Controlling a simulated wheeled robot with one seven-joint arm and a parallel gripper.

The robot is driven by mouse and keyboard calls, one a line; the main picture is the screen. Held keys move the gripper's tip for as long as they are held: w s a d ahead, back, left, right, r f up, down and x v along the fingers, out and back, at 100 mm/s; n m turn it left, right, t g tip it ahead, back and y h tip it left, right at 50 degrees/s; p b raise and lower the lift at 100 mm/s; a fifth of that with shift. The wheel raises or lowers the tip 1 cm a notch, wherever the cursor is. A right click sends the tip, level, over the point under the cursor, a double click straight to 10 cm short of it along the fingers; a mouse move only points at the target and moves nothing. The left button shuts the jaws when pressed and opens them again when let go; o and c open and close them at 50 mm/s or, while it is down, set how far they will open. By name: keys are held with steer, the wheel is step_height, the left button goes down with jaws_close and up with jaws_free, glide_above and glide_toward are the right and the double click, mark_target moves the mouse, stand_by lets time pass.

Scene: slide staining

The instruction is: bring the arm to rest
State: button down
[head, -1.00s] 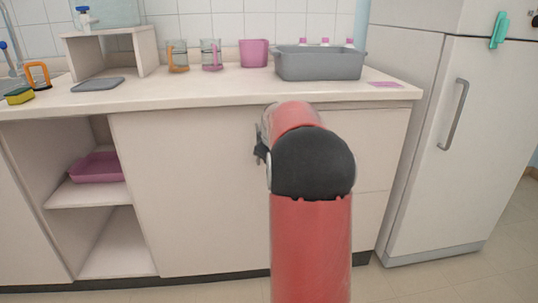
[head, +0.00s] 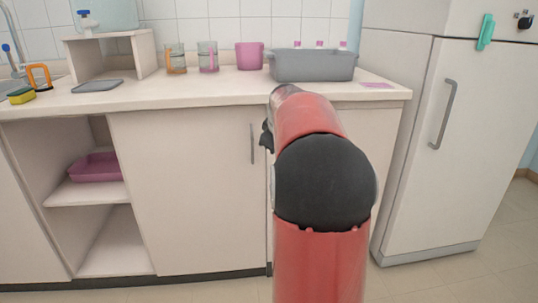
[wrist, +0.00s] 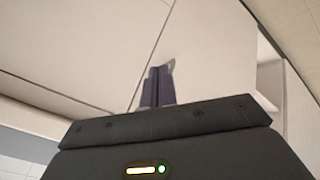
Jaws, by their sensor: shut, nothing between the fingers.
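My gripper (wrist: 157,86) shows in the wrist view with its two dark fingers together and nothing between them. Behind the fingers is the pale cabinet front. In the head view my red and black arm rises in front of the cabinet, right of the middle, and my gripper is mostly hidden behind it. A small dark part of the arm's end shows at its left edge, below the counter edge.
The counter (head: 190,98) holds a grey tub (head: 312,67), a pink cup (head: 249,56), two glass mugs (head: 176,60), a grey mat (head: 97,86) and a sponge (head: 21,96). A fridge (head: 415,150) stands at right. A pink tray (head: 97,167) lies on the open shelf.

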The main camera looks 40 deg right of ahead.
steer(key=s+a+y, duration=0.1)
steer(key=s+a, duration=0.3)
steer(key=a, duration=0.3)
steer(key=s+a+r+m, duration=0.1)
steer(key=s+a, duration=0.3)
steer(key=a, duration=0.4)
steer(key=s+a+y, duration=0.1)
steer(key=s+a, duration=0.3)
steer(key=a, duration=0.3)
steer(key=s+a+f+m, duration=0.1)
steer(key=s+a+f, duration=0.3)
steer(key=s, duration=0.3)
steer(key=s+a+f+m+g+y, duration=0.1)
steer(key=s+a+f, duration=0.4)
steer(key=s+a, duration=0.1)
steer(key=shift+s+a, duration=0.2)
steer(key=shift+s, duration=0.65)
